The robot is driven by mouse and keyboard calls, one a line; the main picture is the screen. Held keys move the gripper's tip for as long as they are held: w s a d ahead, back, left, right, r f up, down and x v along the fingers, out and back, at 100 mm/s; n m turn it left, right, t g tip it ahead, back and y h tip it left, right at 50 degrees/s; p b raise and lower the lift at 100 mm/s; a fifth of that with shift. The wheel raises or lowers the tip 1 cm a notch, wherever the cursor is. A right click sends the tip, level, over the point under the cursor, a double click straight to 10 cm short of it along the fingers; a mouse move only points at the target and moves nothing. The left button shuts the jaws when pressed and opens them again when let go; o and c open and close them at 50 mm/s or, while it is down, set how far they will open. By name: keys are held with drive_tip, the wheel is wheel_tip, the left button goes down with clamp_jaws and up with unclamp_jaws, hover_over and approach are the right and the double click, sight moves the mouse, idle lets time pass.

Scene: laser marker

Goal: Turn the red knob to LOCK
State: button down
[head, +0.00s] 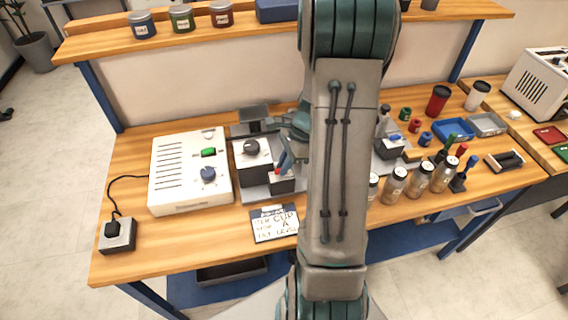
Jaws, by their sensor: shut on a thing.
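The red knob (277,172) shows as a small patch of red on top of a small dark block beside the laser marker, left of my arm. My gripper (282,165) comes down from behind my forearm. Its fingertips are at the red knob and shut on it. The fingers and my arm hide most of the knob, so its pointer and the LOCK mark cannot be read. The marker unit (252,163) is white and dark with a black round knob (251,147) on top.
A white control box (180,172) with a green switch and a blue knob stands left. A handwritten card (274,224) lies at the bench's front. Several bottles (395,184) stand right of my arm, with trays (454,130) behind. My forearm covers the bench's middle.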

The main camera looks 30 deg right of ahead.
drive_tip(key=n, duration=0.1)
drive_tip(key=n+g, duration=0.1)
drive_tip(key=n, duration=0.1)
drive_tip(key=n+g, duration=0.1)
drive_tip(key=n, duration=0.1)
drive_tip(key=shift+w, duration=0.35)
drive_tip(key=n, duration=0.2)
drive_tip(key=n+g+h, duration=0.1)
drive_tip(key=n, duration=0.1)
drive_tip(key=shift+w+a+n+g, duration=0.1)
drive_tip(key=shift+w+n+g, duration=0.1)
drive_tip(key=shift+n+g, duration=0.15)
drive_tip(key=n+h, duration=0.1)
drive_tip(key=n, duration=0.2)
drive_tip(key=shift+w+a+n+g, duration=0.1)
drive_tip(key=shift+n+g, duration=0.25)
drive_tip(key=shift+a+r+n+g+h+b, duration=0.1)
drive_tip(key=shift+n+g+h+b, duration=0.2)
drive_tip(key=shift+n, duration=0.5)
drive_tip(key=shift+a+n+h+b, duration=0.1)
drive_tip(key=shift+n+h, duration=0.3)
drive_tip(key=shift+n, duration=0.4)
drive_tip(key=shift+w, duration=0.1)
drive_tip(key=c, duration=1.8)
unclamp_jaws()
drive_tip(key=shift+o, duration=0.2)
